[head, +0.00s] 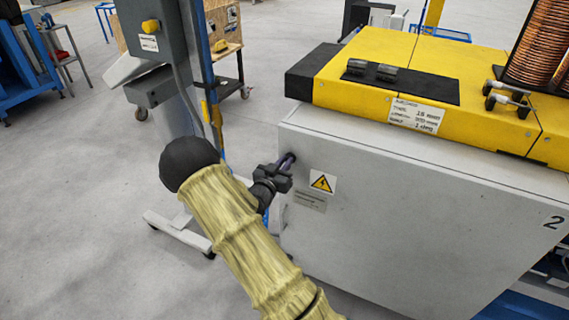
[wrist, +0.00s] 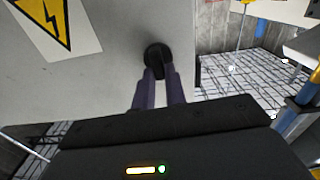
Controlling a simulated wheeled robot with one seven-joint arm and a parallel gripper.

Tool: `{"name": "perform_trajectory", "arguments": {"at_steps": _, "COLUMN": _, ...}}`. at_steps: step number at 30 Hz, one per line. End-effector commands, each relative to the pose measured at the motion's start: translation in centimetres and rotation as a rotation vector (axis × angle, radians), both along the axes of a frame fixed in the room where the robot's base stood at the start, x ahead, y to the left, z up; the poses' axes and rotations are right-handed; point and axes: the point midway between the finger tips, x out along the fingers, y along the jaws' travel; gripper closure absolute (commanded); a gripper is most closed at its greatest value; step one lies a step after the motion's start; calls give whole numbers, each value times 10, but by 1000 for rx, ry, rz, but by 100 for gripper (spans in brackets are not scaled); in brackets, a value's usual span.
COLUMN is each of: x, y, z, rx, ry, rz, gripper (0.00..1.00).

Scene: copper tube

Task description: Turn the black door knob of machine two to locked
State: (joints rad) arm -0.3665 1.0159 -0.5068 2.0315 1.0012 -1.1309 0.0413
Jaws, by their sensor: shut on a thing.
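The black door knob (wrist: 158,60) sits on the grey door of machine two, near the door's edge. In the wrist view my gripper (wrist: 160,78) reaches up to it, and its two fingers are shut on the knob. In the head view my gripper (head: 288,160) meets the door at its upper left corner, left of the warning sign. There the knob is mostly hidden by the fingers. The grey door (head: 400,210) of machine two bears the number 2 at its right and looks closed. I cannot tell the knob's exact turn angle.
A yellow triangle warning sign (head: 322,183) is on the door beside the knob; it also shows in the wrist view (wrist: 52,18). A grey post-mounted control box (head: 152,30) stands left of the machine. The yellow machine top (head: 400,60) holds copper coils (head: 540,45). Floor is open at left.

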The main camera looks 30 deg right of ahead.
Motion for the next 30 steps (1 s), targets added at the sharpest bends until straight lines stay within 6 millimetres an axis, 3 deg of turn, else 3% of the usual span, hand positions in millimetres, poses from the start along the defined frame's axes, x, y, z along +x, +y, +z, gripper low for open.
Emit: {"name": "perform_trajectory", "arguments": {"at_steps": 30, "x": 8, "y": 7, "z": -4, "rx": -528, "ry": 674, "rz": 3, "gripper": 100}}
